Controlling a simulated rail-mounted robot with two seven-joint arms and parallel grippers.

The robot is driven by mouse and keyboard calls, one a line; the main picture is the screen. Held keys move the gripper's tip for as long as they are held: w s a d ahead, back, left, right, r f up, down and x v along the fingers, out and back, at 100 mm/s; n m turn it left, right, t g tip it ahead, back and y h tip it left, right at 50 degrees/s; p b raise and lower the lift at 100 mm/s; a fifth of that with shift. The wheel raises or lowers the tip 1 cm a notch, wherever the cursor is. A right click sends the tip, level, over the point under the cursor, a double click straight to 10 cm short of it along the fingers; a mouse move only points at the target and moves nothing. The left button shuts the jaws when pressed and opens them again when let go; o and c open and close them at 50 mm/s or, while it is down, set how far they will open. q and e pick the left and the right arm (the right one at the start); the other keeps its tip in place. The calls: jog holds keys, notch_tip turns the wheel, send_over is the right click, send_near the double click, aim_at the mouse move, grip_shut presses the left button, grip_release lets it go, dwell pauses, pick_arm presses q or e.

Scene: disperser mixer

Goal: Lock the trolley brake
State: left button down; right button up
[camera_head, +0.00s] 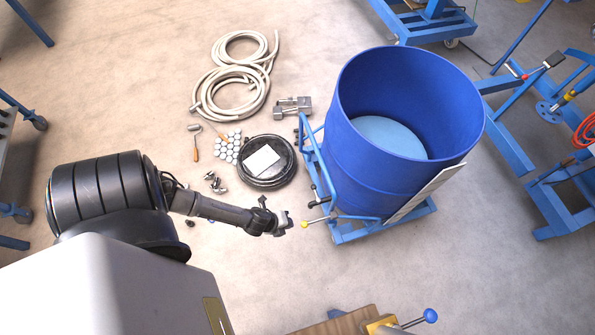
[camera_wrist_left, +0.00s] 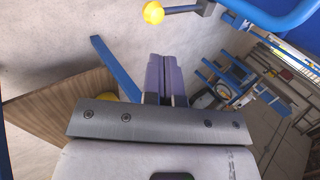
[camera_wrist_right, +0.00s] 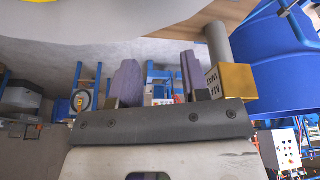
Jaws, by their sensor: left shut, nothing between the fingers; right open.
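A blue drum (camera_head: 350,150) stands on a blue wheeled trolley (camera_head: 412,212). A lever with a yellow ball knob (camera_head: 304,224) sticks out to the left from the trolley's near left corner. In the left wrist view the yellow knob (camera_wrist_left: 153,12) is at the top, beyond the fingertips. My left gripper (camera_head: 288,221) is shut and empty, just left of the knob with a small gap. Its fingers (camera_wrist_left: 165,60) are pressed together in the left wrist view. My right gripper (camera_wrist_right: 157,75) is open and empty; it is not seen in the head view.
A wooden surface with a blue-knobbed lever (camera_head: 430,316) is at the bottom. A yellow block (camera_wrist_right: 236,82) is beside my right gripper's fingers.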

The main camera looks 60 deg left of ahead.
pick_arm(q)
jog(key=shift+s+a+r, duration=0.15)
jog(key=shift+s+r, duration=0.45)
jog(key=shift+s, duration=0.2)
jog(key=shift+s+a+r, duration=0.1)
jog(key=shift+s+r, duration=0.5)
jog(key=shift+s, duration=0.2)
